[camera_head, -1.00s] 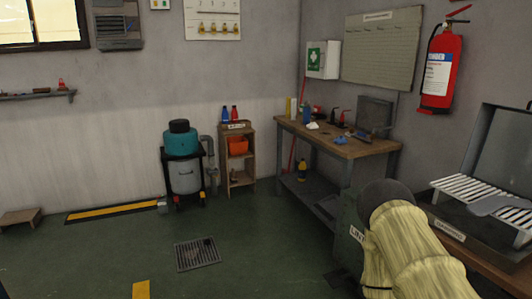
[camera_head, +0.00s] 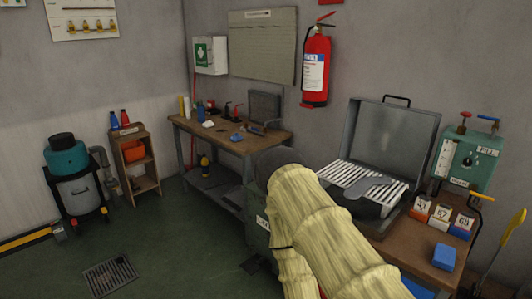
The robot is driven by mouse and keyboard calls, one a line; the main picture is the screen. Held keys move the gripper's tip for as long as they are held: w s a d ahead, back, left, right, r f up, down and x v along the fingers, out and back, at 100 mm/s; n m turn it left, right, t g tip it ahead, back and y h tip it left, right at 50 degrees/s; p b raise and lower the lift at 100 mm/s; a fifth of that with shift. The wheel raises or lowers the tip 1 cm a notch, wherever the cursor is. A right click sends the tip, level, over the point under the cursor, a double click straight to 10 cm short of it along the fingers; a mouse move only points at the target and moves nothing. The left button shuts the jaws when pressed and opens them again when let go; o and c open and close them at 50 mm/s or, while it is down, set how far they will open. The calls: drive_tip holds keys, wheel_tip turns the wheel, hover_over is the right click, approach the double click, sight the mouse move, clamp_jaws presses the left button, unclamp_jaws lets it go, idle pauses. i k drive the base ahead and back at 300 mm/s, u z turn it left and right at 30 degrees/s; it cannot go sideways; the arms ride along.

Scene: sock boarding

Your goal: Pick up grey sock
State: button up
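A flat grey sock-shaped piece (camera_head: 366,187) lies on white slats in an open metal case (camera_head: 392,140) on the right-hand bench. I cannot tell whether it is the grey sock or a board. No other grey sock can be made out. My arm, in a pale yellow cover, rises in front of the bench and hides part of its left side. My gripper is not in view.
The right bench (camera_head: 408,240) also holds small numbered boxes (camera_head: 441,214), a blue block (camera_head: 444,256) and a green control box (camera_head: 468,160). A wooden workbench (camera_head: 222,140) stands behind. Green floor (camera_head: 165,245) is open at left.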

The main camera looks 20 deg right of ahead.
sight(360, 187)
drive_tip(key=u, duration=1)
drive_tip(key=i, duration=1.55)
drive_tip(key=z, duration=2.65)
